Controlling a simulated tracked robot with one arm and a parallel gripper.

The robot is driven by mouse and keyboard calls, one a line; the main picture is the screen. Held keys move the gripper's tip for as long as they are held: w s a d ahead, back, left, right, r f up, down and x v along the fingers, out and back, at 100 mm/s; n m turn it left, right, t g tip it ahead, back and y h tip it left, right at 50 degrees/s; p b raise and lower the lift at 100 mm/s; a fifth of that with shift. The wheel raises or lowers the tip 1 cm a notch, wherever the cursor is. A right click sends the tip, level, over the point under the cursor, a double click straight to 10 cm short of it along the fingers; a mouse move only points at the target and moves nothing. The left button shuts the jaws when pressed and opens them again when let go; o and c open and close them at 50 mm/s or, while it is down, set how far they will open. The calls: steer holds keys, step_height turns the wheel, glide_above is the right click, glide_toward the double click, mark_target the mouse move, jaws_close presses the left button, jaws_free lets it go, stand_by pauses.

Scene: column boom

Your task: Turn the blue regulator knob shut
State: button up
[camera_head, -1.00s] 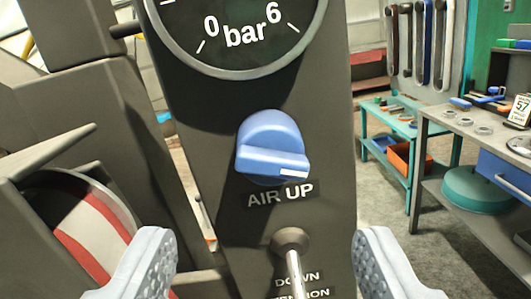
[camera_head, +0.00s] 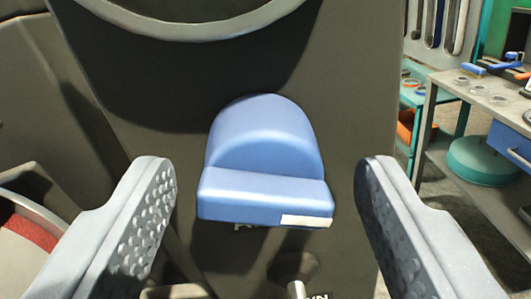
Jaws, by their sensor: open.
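The blue regulator knob (camera_head: 265,165) sits on a dark panel (camera_head: 150,90), in the middle of the view. Its raised grip bar lies nearly level, tilted slightly down to the right, with a white mark at its lower right end. My gripper (camera_head: 268,185) is open, one finger to the left of the knob and one to the right. Gaps show between the knob and both fingers in the picture; depth contact cannot be told. The label under the knob is almost wholly hidden.
A gauge rim (camera_head: 190,25) is above the knob. A small metal lever (camera_head: 297,289) stands below it, partly cut off. A workbench (camera_head: 455,165) with tools and a teal round container (camera_head: 483,165) is at the right, behind the panel.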

steer(key=shift+w, duration=0.3)
steer(key=c, duration=1)
steer(key=shift+o, duration=0.2)
